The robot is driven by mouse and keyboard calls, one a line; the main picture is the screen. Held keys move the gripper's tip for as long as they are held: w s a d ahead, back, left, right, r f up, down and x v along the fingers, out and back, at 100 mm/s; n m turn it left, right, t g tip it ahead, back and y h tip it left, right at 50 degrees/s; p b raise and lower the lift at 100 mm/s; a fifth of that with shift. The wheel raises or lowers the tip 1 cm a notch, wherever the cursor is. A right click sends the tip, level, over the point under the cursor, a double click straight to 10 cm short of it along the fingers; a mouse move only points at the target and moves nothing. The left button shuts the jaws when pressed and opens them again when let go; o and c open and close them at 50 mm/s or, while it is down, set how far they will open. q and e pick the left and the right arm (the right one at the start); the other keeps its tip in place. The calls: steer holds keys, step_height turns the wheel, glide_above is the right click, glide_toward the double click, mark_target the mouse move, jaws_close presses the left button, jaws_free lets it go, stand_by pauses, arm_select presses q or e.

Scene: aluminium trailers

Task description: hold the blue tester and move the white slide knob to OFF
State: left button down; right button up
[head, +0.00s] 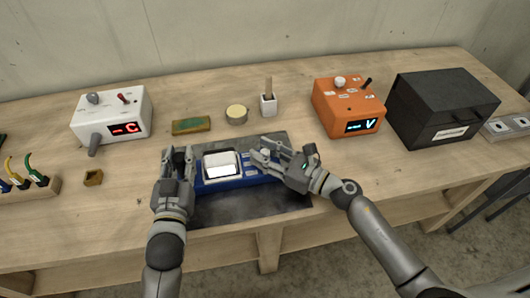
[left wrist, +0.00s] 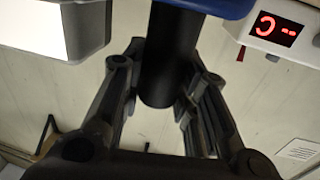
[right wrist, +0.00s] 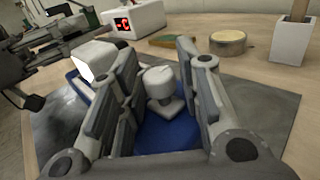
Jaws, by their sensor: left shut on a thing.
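The blue tester (head: 238,180), with a white-framed screen, lies on a dark mat (head: 255,207). My left gripper (head: 178,154) is at the tester's left end. In the left wrist view its fingers (left wrist: 158,85) are closed on a black cylindrical handle (left wrist: 168,60) joined to the blue body. My right gripper (head: 261,154) is over the tester's right part. In the right wrist view its fingers (right wrist: 150,62) are open on either side of the white knob (right wrist: 159,83), with visible gaps. The knob stands on the blue face (right wrist: 165,132). No OFF marking is legible.
Behind the mat are a white box with a red display (head: 112,112), a green-topped block (head: 191,125), a round tin (head: 236,114) and a brush holder (head: 268,104). An orange meter (head: 348,105) and a black case (head: 445,105) stand right. Bench front right is clear.

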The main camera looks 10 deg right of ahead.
jaws_close()
steer(key=shift+s, duration=1.75)
steer(key=o, duration=0.5)
jaws_free()
steer(key=shift+o, duration=0.2)
steer(key=v, duration=1.2)
steer(key=shift+d, duration=0.1)
steer(key=shift+w, duration=0.1)
